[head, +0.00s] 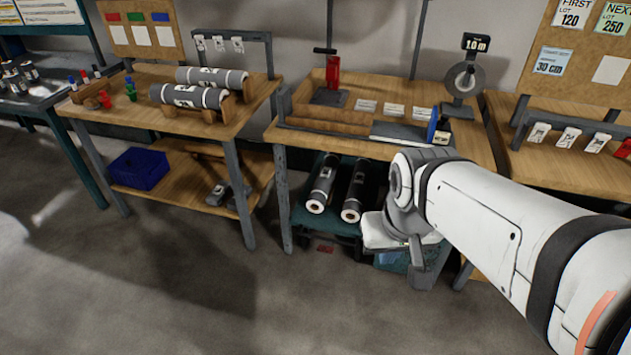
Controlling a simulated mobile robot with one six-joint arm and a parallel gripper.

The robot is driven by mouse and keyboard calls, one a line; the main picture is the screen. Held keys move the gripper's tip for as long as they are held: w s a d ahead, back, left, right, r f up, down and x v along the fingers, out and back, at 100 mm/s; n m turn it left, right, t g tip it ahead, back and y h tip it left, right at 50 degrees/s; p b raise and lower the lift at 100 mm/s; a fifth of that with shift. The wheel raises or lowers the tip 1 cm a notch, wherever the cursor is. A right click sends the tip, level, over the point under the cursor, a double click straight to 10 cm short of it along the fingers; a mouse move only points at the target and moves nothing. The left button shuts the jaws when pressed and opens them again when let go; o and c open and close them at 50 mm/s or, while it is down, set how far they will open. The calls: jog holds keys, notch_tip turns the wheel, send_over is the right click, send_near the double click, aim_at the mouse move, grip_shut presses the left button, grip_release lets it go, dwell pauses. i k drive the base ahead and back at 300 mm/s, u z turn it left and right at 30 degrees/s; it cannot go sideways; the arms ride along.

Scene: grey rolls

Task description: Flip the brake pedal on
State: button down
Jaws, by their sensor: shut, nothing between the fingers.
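A small red piece (325,249), which looks like the brake pedal, sits low at the front of a teal cart (318,222) under the middle workbench. It is too small to tell whether it is up or down. My gripper (419,280) hangs pointing down in front of the bench, to the right of the red piece and apart from it. The gripper is shut and empty. My arm and gripper hide the right part of the cart.
Two dark rolls (322,183) lie on the cart. The workbench (300,137) stands over it, with its front leg (283,200) left of the cart. A blue bin (138,169) sits on the left bench's lower shelf. The floor in front (200,310) is clear.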

aim_at(326, 248)
jog(key=u, duration=0.3)
jog(key=i, duration=1.3)
jog(key=z, duration=0.3)
